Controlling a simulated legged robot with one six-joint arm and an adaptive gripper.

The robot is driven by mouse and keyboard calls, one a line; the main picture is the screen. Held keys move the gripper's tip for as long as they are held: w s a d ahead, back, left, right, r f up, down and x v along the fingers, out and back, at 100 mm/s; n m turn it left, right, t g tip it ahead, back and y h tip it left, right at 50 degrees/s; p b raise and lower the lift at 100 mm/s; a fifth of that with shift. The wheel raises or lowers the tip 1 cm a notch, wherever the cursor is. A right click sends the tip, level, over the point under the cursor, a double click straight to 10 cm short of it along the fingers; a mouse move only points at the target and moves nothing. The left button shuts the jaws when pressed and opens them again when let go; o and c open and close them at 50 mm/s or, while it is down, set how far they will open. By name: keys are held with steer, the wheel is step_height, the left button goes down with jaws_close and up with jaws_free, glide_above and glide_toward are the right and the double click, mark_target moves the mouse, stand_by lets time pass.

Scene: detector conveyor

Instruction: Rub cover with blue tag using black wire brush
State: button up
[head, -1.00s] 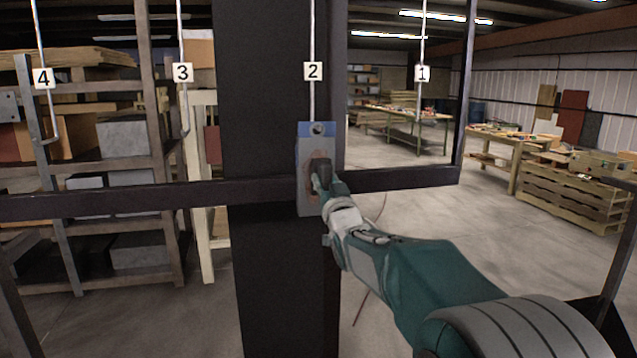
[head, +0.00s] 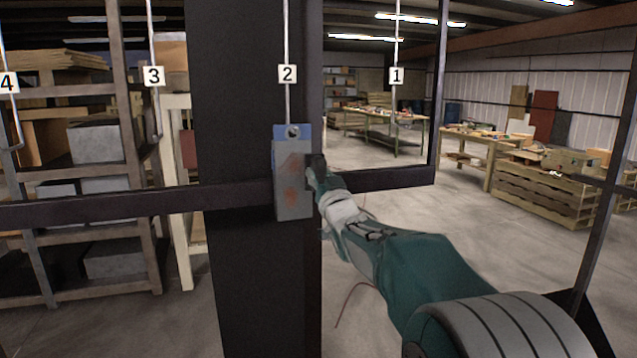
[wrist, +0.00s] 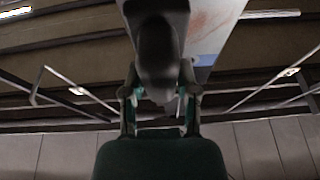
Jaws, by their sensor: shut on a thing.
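The cover with the blue tag (head: 293,190) is a grey plate with a blue top band and reddish-brown patches. It hangs upright from the hook marked 2, in front of a dark post. In the wrist view, part of the cover (wrist: 212,25) shows at the top, right of centre. My gripper (head: 318,172) is at the cover's right edge. It is shut on a dark object, taken as the black wire brush (wrist: 158,45), which fills the top middle of the wrist view. The brush's bristles are hidden, and I cannot tell whether it touches the cover.
A dark horizontal rail (head: 150,200) runs behind the cover, and a wide dark post (head: 240,280) stands there too. Hooks marked 1 (head: 396,76), 3 (head: 153,76) and 4 (head: 8,83) hang empty. Shelves with boxes stand left; workbenches and a wooden crate (head: 545,185) stand right.

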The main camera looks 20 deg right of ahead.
steer(key=a, duration=0.8)
steer(key=shift+s+r, duration=0.1)
steer(key=shift+r, duration=0.1)
stand_by(0.4)
steer(key=s, duration=0.6)
steer(key=shift+d+r, duration=0.15)
steer(key=shift+d, duration=0.05)
steer(key=shift+s, duration=0.1)
stand_by(0.4)
steer(key=s, duration=0.2)
steer(key=shift+s+r, duration=0.1)
steer(key=shift+s, duration=0.3)
